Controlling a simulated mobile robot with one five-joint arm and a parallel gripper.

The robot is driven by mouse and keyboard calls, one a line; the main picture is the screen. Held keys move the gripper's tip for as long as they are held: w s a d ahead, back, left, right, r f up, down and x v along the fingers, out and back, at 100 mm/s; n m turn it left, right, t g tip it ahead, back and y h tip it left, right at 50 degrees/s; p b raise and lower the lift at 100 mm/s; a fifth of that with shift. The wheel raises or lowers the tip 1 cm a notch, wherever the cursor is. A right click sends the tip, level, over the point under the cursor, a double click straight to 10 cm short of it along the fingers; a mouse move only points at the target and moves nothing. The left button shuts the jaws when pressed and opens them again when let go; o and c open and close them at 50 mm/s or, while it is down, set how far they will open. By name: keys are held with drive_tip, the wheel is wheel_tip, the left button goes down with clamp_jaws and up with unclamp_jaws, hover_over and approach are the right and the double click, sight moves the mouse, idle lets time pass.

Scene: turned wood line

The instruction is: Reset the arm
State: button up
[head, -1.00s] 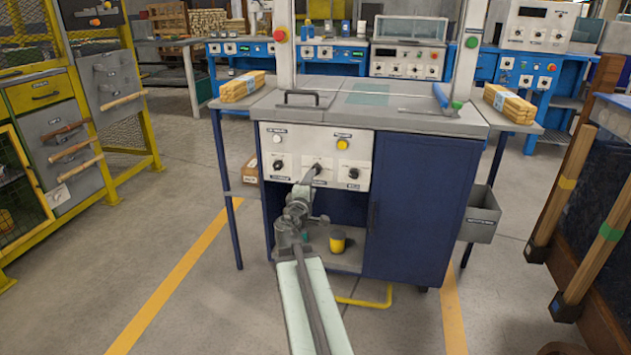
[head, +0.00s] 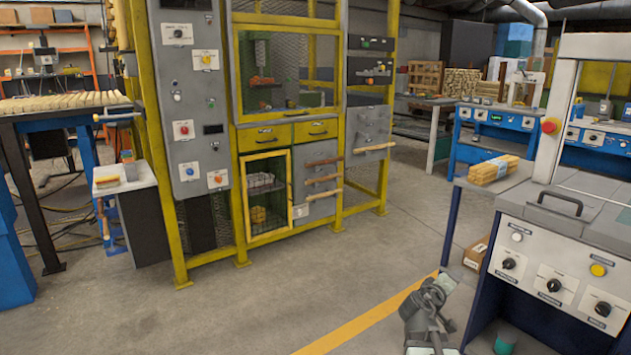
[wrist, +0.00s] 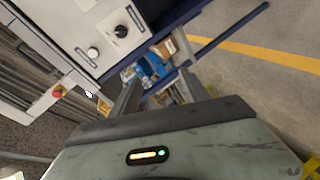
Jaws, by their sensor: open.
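My gripper (head: 440,284) is at the lower right of the head view, over the floor just left of the grey and blue machine. In the wrist view its two fingers (wrist: 158,88) stand apart with nothing between them. The machine's control panel (head: 556,274) is to the right of the gripper, with black knobs and a yellow button. The gripper appears apart from it. In the wrist view the panel (wrist: 95,35) is at the upper left, with a black knob in sight.
A yellow-framed cabinet (head: 285,134) with drawers and a mesh door stands ahead. A small grey side table (head: 125,180) is at the left. Bundled wood strips (head: 493,170) lie on the machine's side shelf. The floor (head: 300,300) between is clear, crossed by a yellow line.

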drive_tip(key=s+a+f+m+g+y+p, duration=0.1)
drive_tip(key=s+a+f+m+g+y, duration=0.25)
drive_tip(key=a, duration=0.55)
drive_tip(key=s+a+f+g+y, duration=0.3)
drive_tip(key=s+a+f+y, duration=0.1)
drive_tip(key=s+a+f, duration=0.3)
drive_tip(key=s+a+f+m+g+y+p, duration=0.1)
drive_tip(key=s+a+f+g+y, duration=0.25)
drive_tip(key=s+a, duration=0.45)
wheel_tip(320, 180, up, 38)
drive_tip(key=w+a+p, duration=0.2)
drive_tip(key=p, duration=3.6)
drive_tip(key=shift+w, duration=0.35)
drive_tip(key=c, duration=0.3)
drive_tip(key=shift+c, duration=0.4)
